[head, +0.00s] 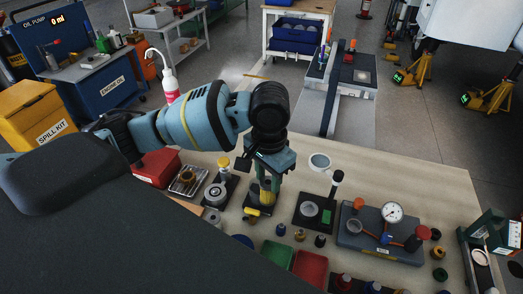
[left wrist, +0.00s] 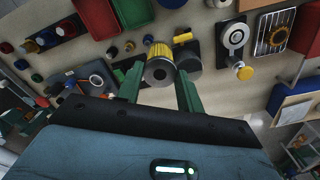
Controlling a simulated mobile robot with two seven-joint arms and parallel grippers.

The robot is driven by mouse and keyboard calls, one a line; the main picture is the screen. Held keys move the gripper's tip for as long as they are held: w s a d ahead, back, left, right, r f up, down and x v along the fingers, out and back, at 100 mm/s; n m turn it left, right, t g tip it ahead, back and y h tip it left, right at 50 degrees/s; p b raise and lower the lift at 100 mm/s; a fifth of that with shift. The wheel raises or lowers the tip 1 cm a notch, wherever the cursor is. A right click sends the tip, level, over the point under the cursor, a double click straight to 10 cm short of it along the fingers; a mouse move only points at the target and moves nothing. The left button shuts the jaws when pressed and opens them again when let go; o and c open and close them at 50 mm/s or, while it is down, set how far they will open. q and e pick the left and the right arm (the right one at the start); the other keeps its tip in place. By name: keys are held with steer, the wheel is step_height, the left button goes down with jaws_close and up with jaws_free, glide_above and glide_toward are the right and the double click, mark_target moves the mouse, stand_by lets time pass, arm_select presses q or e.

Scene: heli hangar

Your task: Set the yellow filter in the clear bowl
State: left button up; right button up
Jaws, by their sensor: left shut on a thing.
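My left gripper (head: 266,182) points down over the workbench, shut on the yellow filter (head: 265,197). In the left wrist view the pleated yellow filter (left wrist: 159,62), with a grey end and dark centre hole, sits between the green fingers (left wrist: 159,90). It is over or beside a black stand (left wrist: 188,58); I cannot tell if they touch. A small clear-looking bowl (head: 354,227) is on the grey gauge base, right of the gripper. A pale round vessel (head: 319,162) stands farther back; I cannot tell which is the clear bowl. My right gripper is not in view.
The gauge base (head: 350,241) carries a dial gauge (head: 392,212). A black plate (head: 309,220) with a tall black-handled tool stands between it and my gripper. Green (head: 277,254) and red (head: 310,267) trays lie in front. The bench's back right (head: 415,180) is clear.

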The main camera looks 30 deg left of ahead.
arm_select(q)
steer(key=w+a+f+m, duration=0.1)
steer(key=w+a+m, duration=0.2)
steer(key=m, duration=0.8)
steer(key=w+a+f+m, duration=0.2)
steer(key=w+a+m, duration=0.2)
steer(key=m, duration=0.8)
steer(key=shift+w+a+f, duration=0.25)
steer(key=shift+w+a, duration=0.05)
steer(key=shift+w, duration=0.8)
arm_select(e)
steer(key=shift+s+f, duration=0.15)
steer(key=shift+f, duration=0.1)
arm_select(q)
steer(key=shift+f, duration=0.15)
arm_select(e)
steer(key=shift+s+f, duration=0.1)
